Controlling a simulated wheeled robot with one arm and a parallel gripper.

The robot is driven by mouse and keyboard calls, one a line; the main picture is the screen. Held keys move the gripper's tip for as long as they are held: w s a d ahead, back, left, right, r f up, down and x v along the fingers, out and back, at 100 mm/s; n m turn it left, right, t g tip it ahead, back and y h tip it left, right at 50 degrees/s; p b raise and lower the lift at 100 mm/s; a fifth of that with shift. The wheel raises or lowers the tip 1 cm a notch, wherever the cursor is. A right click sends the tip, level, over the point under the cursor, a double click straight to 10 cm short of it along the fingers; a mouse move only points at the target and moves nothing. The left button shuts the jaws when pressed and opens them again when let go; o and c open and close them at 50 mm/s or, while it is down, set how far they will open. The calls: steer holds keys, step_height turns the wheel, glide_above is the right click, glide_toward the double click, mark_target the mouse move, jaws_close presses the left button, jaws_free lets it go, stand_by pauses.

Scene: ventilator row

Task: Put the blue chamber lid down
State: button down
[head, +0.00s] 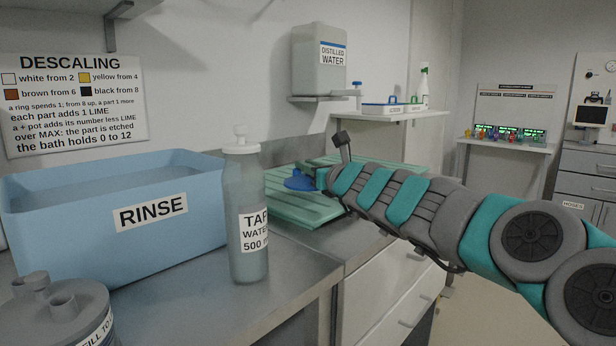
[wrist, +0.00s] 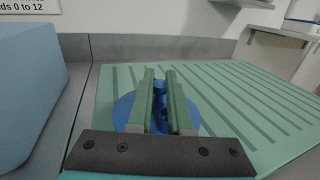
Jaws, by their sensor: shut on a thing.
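The blue chamber lid (head: 299,181) is a round blue disc at the end of my arm in the head view. My gripper (wrist: 161,80) is shut on a raised blue part in the middle of the lid (wrist: 122,110), with the disc showing behind and around the fingers in the wrist view. The lid is over the green ribbed drain mat (head: 290,212), which also fills much of the wrist view (wrist: 245,95). I cannot tell whether the lid touches the mat or hangs just above it.
A blue RINSE tub (head: 110,240) stands left of the mat. A tap water bottle (head: 247,215) stands between them in the head view. A grey lidded pot (head: 60,315) is at the front left. A distilled water tank (head: 319,60) sits on a shelf above. The mat's right part is bare.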

mark_target(309, 181)
steer(key=shift+s+f+b, duration=0.1)
steer(key=shift+f+b, duration=0.7)
steer(key=shift+f, duration=0.9)
steer(key=shift+f, duration=0.15)
steer(key=c, duration=0.8)
jaws_free()
steer(key=shift+c, duration=0.2)
steer(key=shift+r, duration=0.2)
steer(key=shift+s+d+f, duration=0.1)
steer(key=shift+s+d, duration=0.05)
steer(key=shift+s, duration=0.05)
steer(key=b+v, duration=0.2)
steer(key=v, duration=0.9)
steer(key=shift+s+d, duration=0.15)
